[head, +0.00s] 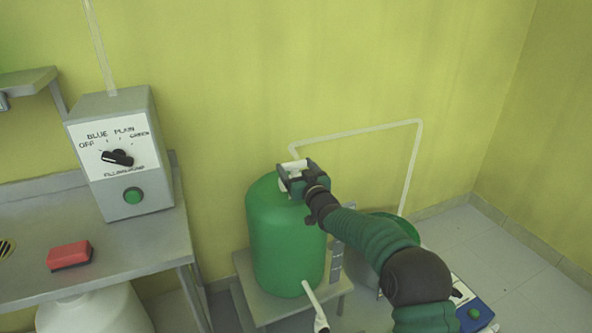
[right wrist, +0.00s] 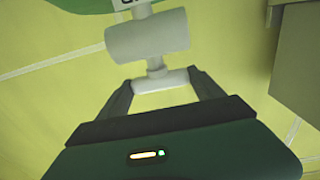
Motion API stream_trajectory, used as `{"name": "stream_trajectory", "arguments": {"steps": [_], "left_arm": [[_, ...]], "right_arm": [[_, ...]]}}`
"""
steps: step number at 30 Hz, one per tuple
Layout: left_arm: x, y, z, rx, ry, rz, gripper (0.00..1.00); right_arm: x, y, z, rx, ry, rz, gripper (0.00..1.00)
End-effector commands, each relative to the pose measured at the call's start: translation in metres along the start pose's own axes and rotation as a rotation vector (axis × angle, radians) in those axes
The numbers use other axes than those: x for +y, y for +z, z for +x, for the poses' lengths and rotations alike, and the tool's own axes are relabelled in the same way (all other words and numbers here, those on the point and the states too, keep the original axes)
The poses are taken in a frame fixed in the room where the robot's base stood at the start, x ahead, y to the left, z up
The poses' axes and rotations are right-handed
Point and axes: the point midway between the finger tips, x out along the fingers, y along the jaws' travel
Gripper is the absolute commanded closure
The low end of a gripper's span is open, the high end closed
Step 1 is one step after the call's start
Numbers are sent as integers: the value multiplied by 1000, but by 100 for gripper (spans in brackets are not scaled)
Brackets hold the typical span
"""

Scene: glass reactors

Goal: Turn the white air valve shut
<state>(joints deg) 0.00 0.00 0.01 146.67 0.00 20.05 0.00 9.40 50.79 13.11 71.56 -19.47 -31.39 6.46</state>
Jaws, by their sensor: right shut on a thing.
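The white air valve (head: 294,166) sits on top of the green tank (head: 286,245) in the head view. In the right wrist view its thick white body (right wrist: 147,37) has a short stem that ends in a white handle bar (right wrist: 160,82). My right gripper (head: 292,178) reaches over the tank top from the right. Its two fingers are shut on the handle bar, one at each end. In the head view the gripper partly hides the valve. My left gripper is not in view.
A grey control box (head: 118,155) with a black selector knob and a green button stands on the metal bench (head: 60,228) at left. A red block (head: 69,255) lies on that bench. A thin white pipe (head: 355,130) runs along the wall behind the tank. A grey stand (head: 270,309) bears the tank.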

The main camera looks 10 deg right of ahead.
Motion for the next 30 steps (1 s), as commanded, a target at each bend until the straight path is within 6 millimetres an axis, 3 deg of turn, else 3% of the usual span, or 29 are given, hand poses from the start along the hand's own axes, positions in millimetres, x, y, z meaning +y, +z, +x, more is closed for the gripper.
{"name": "stream_trajectory", "arguments": {"steps": [4,8,11,20,30], "left_arm": [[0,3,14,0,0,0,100],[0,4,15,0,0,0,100],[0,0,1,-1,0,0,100],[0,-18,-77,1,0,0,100],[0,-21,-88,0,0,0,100]], "right_arm": [[-4,3,0,2,62,1,64],[-7,0,1,0,149,-1,64],[-9,-5,1,-3,230,-3,64],[-11,-10,3,-5,498,-2,64],[-12,0,4,1,687,2,64]]}}
